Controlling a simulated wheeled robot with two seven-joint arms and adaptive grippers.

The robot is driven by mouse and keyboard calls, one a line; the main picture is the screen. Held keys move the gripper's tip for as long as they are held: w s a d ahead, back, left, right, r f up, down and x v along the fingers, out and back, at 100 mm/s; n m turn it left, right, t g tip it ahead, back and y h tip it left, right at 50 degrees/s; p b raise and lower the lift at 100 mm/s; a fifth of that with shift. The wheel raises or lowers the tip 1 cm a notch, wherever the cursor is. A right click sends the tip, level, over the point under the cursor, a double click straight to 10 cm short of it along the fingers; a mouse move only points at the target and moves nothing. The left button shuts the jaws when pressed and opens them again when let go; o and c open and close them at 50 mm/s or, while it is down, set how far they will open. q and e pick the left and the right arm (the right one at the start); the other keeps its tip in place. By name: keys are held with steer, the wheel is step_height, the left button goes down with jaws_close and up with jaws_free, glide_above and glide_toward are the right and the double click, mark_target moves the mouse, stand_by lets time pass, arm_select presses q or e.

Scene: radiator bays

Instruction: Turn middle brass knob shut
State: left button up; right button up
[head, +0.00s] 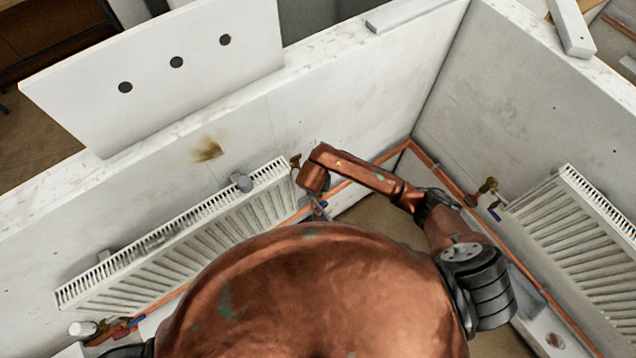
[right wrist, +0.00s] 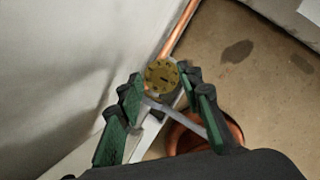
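A round brass knob (right wrist: 162,76) with dark marks on its face shows in the right wrist view, beside the white wall and a copper pipe. My right gripper (right wrist: 164,88) is open, with its green-padded fingers on either side of the knob's near edge. I cannot tell whether they touch it. In the head view, a brass valve part (head: 295,160) shows at the right end of the left radiator, next to my right arm, which hides most of that area. Another brass valve (head: 487,186) is by the right radiator. My left gripper is not in view.
The left radiator (head: 190,235) hangs on the long wall, the right radiator (head: 575,230) on the side wall. Copper pipes (head: 425,155) run along the wall bases into the corner. A white panel with three dark holes (head: 160,80) stands above the left radiator. A low valve group (head: 105,328) is at lower left.

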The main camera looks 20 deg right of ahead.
steer(key=v, duration=1.2)
steer(key=shift+s+a, duration=0.1)
